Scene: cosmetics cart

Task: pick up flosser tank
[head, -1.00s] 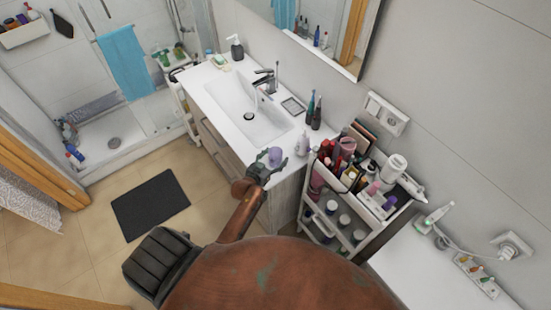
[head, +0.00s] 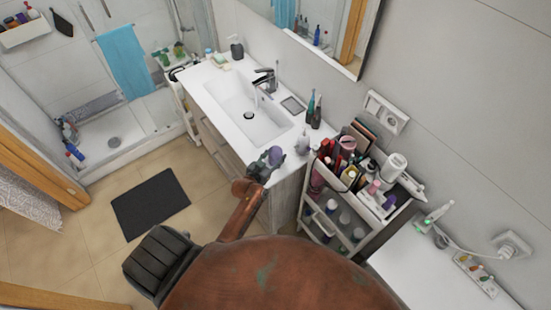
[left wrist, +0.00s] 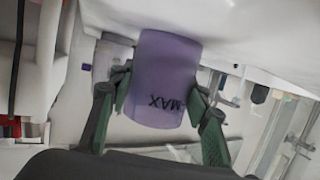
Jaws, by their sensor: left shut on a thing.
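The flosser tank is a small translucent purple cup. In the head view the flosser tank (head: 275,154) is at the front right corner of the white sink counter. In the left wrist view the tank (left wrist: 165,70) fills the middle, with "MAX" printed on its side. My left gripper (head: 264,168) is shut on the tank, with a green finger on each side of it in the left wrist view (left wrist: 160,95). I cannot tell whether the tank still touches the counter. My right gripper is not in view.
A pale bottle (head: 303,144) stands close to the right of the tank. Two dark toothbrush-like items (head: 314,110) are behind it. The sink (head: 245,112) is to the left. A crowded white cart (head: 325,222) stands to the right of the counter.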

